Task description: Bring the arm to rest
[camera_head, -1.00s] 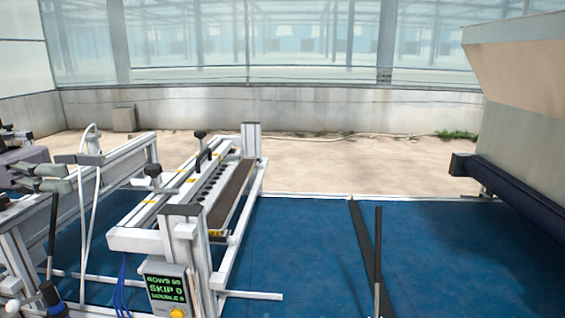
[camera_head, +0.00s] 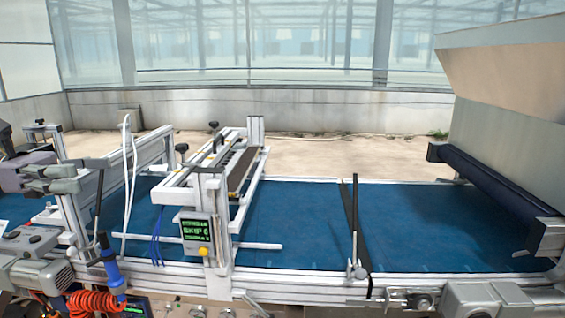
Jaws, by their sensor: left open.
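My left gripper (camera_head: 82,174) comes in at the left edge with its grey fingers apart. It is open and holds nothing that I can see. It shows in front of the left end of the seeder's frame. I cannot tell how far it is from the white frame bars behind it. My right gripper is not in view.
The seeder's metal bridge (camera_head: 206,178) stands over the blue belt (camera_head: 290,215), with a small green-lit display (camera_head: 195,232) on its front. A dark bar (camera_head: 355,225) crosses the belt. A large hopper (camera_head: 500,75) stands at right. A blue-handled tool (camera_head: 112,270) and orange coiled hose (camera_head: 95,301) are at lower left.

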